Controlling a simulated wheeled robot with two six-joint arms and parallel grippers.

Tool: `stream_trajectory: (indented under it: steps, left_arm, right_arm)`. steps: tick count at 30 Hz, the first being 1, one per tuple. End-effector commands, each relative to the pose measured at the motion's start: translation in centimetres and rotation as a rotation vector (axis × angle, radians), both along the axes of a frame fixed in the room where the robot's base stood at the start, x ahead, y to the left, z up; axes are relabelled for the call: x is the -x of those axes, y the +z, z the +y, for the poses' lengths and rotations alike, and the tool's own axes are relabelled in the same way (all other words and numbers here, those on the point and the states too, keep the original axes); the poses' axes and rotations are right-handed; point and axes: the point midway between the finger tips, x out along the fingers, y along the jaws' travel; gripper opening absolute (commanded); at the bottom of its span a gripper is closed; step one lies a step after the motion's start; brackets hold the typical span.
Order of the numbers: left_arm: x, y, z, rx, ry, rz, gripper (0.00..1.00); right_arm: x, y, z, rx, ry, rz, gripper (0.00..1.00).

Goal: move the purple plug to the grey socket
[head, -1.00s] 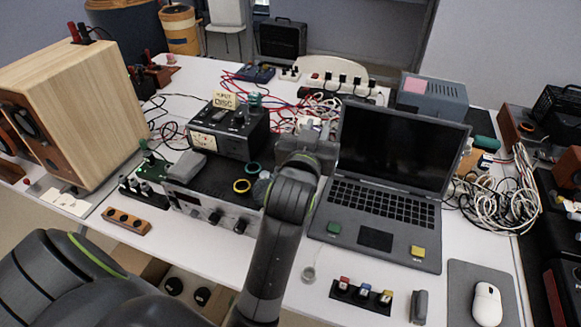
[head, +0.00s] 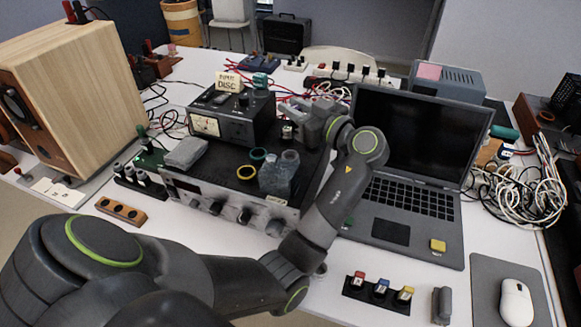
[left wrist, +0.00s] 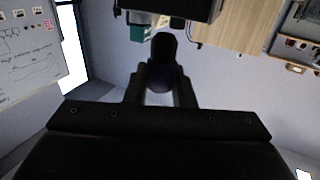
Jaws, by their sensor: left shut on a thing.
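My left gripper (head: 292,112) is above the black equipment top, just right of the meter box, fingers pointing left. In the left wrist view its fingers (left wrist: 162,88) are shut on a dark, rounded piece, faintly purple, which I take for the purple plug (left wrist: 163,62). In the head view a small dark-and-light piece (head: 287,131) shows just under the fingertips; I cannot tell whether it is the plug's end. I cannot make out which fitting is the grey socket. My right gripper is not in view.
The meter box (head: 232,122) stands left of the gripper, the open laptop (head: 408,150) right. A wooden block with holes (head: 121,211) is at front left. Red and white cables (head: 300,92) lie behind.

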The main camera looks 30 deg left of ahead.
Motion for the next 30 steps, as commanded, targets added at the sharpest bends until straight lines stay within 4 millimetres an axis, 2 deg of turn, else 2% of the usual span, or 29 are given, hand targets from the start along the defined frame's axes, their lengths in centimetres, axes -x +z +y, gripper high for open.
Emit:
stream_trajectory:
  steps: [1, 6, 12, 21, 26, 30]
  left_arm:
    - [0.3, 0.2, 0.0, -0.002, 0.061, -0.004, 0.01]
    - [1.7, 1.4, -0.2, 0.0, 0.243, -0.002, 0.01]
    - [2.6, 1.7, -0.5, 0.002, 0.345, 0.004, 0.01]
    - [2.8, -3.1, -0.6, 0.001, 0.355, 0.008, 0.01]
    - [2.7, -4.6, -0.6, 0.002, 0.354, 0.006, 0.01]
    - [2.7, -6.7, -0.6, 0.002, 0.353, 0.008, 0.01]
  right_arm:
    - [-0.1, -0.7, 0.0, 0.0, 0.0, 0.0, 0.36]
    - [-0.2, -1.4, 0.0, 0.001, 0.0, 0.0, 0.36]
    - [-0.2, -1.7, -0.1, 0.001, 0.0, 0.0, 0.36]
    - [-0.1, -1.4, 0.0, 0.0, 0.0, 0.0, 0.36]
    - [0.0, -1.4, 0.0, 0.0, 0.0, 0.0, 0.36]
    - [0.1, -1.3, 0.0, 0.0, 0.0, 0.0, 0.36]
